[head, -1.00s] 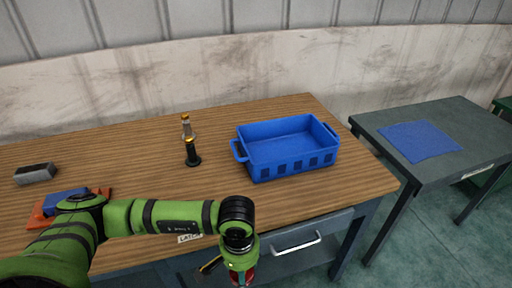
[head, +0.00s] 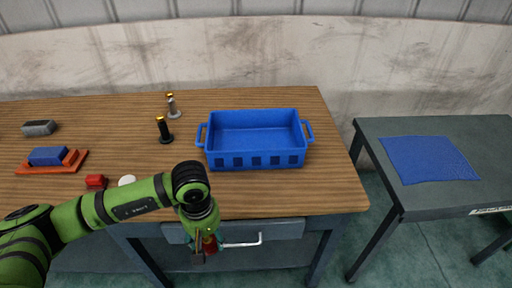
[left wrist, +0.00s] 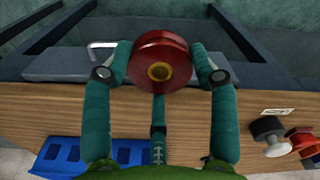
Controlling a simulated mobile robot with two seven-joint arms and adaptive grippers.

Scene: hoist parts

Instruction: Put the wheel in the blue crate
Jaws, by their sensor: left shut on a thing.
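The wheel (left wrist: 158,62) is red with a brass-coloured hub and shows face-on in the left wrist view. My left gripper (left wrist: 160,70) is shut on it, with teal fingers on both sides of its rim. In the head view my left gripper (head: 205,247) hangs in front of the table's drawer, and only a little red of the wheel shows. The blue crate (head: 255,161) stands empty on the wooden table, above and to the right of this gripper in the picture. The crate's edge (left wrist: 55,155) also shows in the left wrist view. My right gripper is not in view.
Two dark and grey posts with yellow tops (head: 164,130) stand left of the crate. A red piece (head: 96,181) and a white-topped piece (head: 127,181) sit near the front edge. An orange-and-blue stack (head: 50,158) and grey block (head: 39,128) lie left. A side table (head: 430,200) holds a blue mat (head: 428,158).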

